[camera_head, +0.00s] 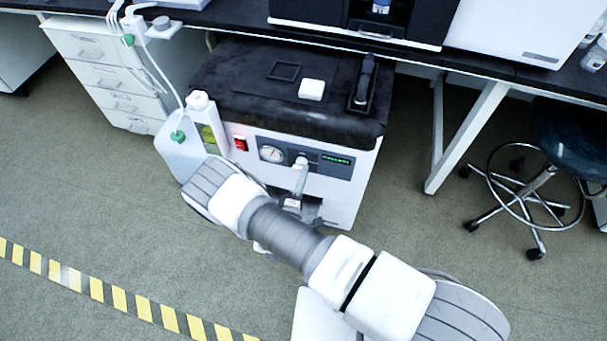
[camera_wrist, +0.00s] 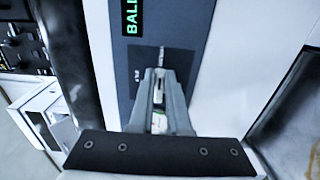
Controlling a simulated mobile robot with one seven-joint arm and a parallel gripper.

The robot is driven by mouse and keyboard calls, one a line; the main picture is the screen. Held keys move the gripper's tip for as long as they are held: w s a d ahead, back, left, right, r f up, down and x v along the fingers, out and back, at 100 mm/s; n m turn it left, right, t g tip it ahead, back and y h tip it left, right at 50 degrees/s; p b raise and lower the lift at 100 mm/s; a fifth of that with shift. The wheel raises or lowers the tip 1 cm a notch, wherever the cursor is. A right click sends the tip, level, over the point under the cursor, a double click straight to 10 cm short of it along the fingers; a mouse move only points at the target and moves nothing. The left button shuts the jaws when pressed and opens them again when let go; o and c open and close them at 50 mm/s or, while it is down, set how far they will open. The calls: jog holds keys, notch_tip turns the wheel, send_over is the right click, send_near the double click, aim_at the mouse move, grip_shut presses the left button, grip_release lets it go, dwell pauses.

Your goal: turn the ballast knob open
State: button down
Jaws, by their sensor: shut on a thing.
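The white box-shaped unit (camera_head: 347,190) with a black top stands under the bench. A dark panel (camera_head: 333,166) on its front carries a green display, which reads "BALL…" in the wrist view (camera_wrist: 131,17). My gripper (camera_head: 301,166) reaches up to this panel from below. In the wrist view its two fingers (camera_wrist: 162,75) are close together over a dark square plate on the panel and shut on the ballast knob. The fingers hide most of the knob, so I cannot tell its angle.
A round gauge (camera_head: 271,154) and a red switch (camera_head: 240,143) are left of the gripper. A white bottle (camera_head: 183,153) with tubing stands at the unit's left. A bench leg (camera_head: 466,137) and wheeled stool (camera_head: 540,185) are to the right. Floor in front is clear.

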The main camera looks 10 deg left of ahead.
dwell(0.4)
jog(key=c, duration=0.9)
grip_release()
jog(key=shift+s, duration=0.1)
